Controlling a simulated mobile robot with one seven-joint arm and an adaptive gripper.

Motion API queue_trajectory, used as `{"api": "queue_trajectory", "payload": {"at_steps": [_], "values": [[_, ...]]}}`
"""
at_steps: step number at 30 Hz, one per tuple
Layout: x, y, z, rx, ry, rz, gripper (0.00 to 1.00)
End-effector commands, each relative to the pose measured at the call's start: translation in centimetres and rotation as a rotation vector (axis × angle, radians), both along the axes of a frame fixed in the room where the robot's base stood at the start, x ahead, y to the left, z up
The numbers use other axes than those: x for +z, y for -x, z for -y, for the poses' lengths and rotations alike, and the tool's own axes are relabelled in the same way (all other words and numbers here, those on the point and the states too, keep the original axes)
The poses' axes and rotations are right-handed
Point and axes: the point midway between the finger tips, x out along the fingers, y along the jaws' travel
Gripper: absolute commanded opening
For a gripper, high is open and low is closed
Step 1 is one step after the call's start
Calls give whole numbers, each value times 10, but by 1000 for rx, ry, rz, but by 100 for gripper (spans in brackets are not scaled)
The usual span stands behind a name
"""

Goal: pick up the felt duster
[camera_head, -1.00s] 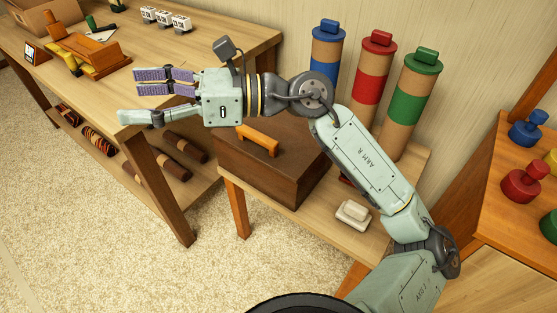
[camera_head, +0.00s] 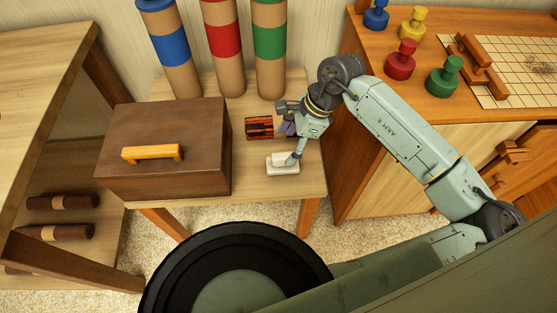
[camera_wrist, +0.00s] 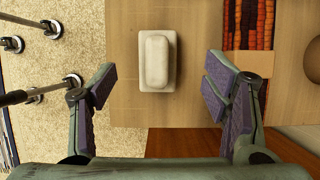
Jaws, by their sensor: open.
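The felt duster, a cream block with a raised, rounded grip on a flat base, lies on the small wooden table (camera_head: 255,187) near its front edge; I see the duster (camera_head: 275,165) in the head view. It also shows whole in the wrist view, where the duster (camera_wrist: 157,60) lies beyond and between the fingers. My gripper (camera_head: 290,145) points down over the duster's right end, which it partly covers in the head view. The fingers are spread wide and nothing is between the pads. Contact with the table cannot be told.
A red-and-black striped bundle (camera_head: 259,127) lies just behind the duster. A brown box (camera_head: 190,178) with an orange handle stands left. Blue, red and green banded tubes (camera_head: 223,45) stand behind. A cabinet (camera_head: 430,108) with coloured knobbed pieces is at right.

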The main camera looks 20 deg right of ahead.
Motion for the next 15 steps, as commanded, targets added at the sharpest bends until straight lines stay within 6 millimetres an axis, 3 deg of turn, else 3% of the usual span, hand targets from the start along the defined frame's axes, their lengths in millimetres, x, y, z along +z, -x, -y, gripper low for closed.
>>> {"api": "queue_trajectory", "payload": {"at_steps": [3,15], "values": [[-17,-2,-9,2,-5,1,69],[-56,-3,-22,-1,-9,2,69]]}}
